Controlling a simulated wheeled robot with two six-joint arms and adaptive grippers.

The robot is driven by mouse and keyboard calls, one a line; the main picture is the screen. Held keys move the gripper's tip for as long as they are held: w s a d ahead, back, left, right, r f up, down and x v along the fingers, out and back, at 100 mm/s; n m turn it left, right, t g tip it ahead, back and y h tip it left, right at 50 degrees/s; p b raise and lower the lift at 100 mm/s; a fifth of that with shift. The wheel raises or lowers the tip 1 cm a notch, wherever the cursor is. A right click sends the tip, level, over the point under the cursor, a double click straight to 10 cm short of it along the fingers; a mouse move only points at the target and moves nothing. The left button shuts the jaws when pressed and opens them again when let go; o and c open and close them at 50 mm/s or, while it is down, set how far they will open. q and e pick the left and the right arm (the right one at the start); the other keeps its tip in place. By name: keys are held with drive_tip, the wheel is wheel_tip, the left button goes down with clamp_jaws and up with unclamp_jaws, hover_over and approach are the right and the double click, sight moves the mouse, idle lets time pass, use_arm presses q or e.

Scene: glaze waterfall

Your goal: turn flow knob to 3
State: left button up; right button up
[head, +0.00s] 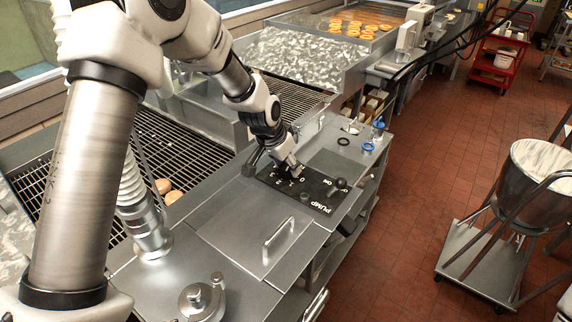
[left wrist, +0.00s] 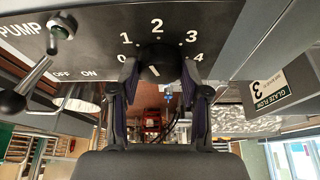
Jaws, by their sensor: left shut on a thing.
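The black flow knob (left wrist: 160,62) is on a dark control panel (left wrist: 95,15), inside an arc of white numbers from 0 to 4. A short white mark on the knob slants from upper left to lower right; I cannot tell exactly which number it points to. My left gripper (left wrist: 160,85) is shut on the knob, one finger on each side. In the head view, my left gripper (head: 289,168) reaches down to the panel (head: 325,190), and the knob is hidden there. My right gripper is not in view.
Beside the knob are a PUMP toggle switch (left wrist: 62,30) and a black-knobbed lever (left wrist: 15,100). A label with a large 3 (left wrist: 270,92) is at the right. A handled metal lid (head: 250,235) lies before the panel. Wire racks (head: 175,150) stand behind.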

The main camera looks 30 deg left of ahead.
use_arm(q)
drive_tip(key=m+h+b, duration=0.1)
drive_tip(key=m+b, duration=0.1)
drive_tip(key=f+m+b, duration=0.1)
drive_tip(key=m+b, duration=0.1)
drive_tip(key=b, duration=0.1)
drive_tip(key=shift+a+m+g+h, duration=0.15)
drive_tip(key=shift+m+g+h, duration=0.15)
drive_tip(key=shift+g+h, duration=0.1)
drive_tip(key=shift+m+b, duration=0.5)
drive_tip(key=m, duration=0.1)
drive_tip(key=m+g+h+b, duration=0.1)
drive_tip(key=shift+w+r+m, duration=0.15)
drive_tip(key=shift+m, duration=0.25)
drive_tip(key=shift+m+g+h+b, duration=0.3)
drive_tip(key=shift+m+g, duration=0.4)
drive_tip(key=shift+m, duration=1.2)
drive_tip(key=o, duration=1)
drive_tip(key=shift+o, duration=0.9)
drive_tip(key=shift+w+d, duration=0.2)
drive_tip(key=shift+w, duration=0.05)
drive_tip(key=v, duration=0.7)
drive_tip(key=shift+a+r, duration=0.1)
drive_tip(key=shift+r, duration=0.2)
